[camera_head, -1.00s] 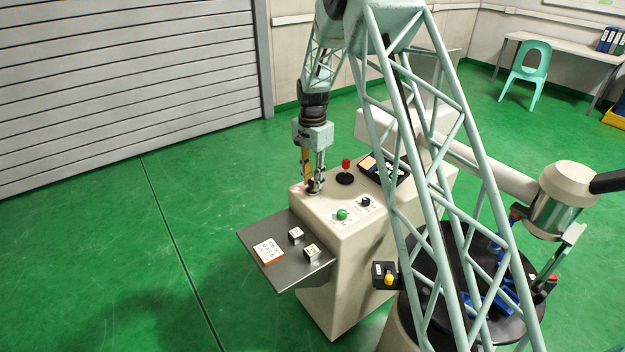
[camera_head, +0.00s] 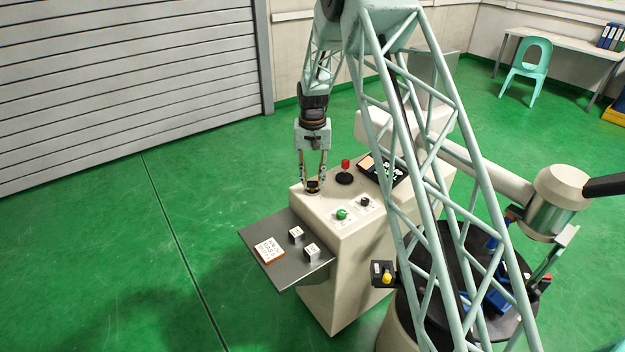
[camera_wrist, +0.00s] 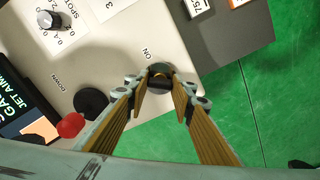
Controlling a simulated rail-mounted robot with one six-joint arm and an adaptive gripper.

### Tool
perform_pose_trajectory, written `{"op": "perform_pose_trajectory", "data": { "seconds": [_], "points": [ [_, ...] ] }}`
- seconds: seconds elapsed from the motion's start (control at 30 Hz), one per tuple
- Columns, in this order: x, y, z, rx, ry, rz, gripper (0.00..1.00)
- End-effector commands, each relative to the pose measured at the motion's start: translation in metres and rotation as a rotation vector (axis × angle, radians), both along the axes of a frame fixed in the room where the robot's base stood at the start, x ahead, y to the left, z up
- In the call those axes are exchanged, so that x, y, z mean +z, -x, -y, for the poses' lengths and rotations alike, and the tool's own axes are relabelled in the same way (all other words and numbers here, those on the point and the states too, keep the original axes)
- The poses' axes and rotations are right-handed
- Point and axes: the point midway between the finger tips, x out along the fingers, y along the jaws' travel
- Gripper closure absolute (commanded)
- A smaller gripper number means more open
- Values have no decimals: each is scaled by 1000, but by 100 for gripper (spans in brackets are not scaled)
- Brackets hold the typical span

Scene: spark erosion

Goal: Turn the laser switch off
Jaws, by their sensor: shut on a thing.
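The switch is a dark round knob with a raised grip bar (camera_wrist: 160,72) on the corner of the beige console (camera_head: 325,212). The word ON is printed beside it in the wrist view. My gripper (camera_wrist: 161,92) points down at this knob, with one wood-coloured finger on each side, and is shut on it. In the head view my gripper (camera_head: 313,184) stands at the console's far left corner, and its fingertips partly hide the knob. No OFF mark is readable.
Near the knob stand a red-topped lever (camera_head: 346,166) and a black display (camera_head: 383,168). A green button (camera_head: 342,214) and a black dial (camera_head: 364,202) sit nearer the front. A grey shelf (camera_head: 290,275) holds small blocks and a card.

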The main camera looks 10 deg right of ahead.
Motion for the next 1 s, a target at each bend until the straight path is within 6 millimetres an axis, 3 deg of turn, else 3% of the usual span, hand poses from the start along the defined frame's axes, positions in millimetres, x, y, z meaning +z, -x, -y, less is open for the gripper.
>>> {"op": "perform_pose_trajectory", "data": {
  "seconds": [0.6,1.0],
  "points": [
    [0,1,0,462,0,-2,88],
    [0,1,0,621,0,-2,88]
  ]
}}
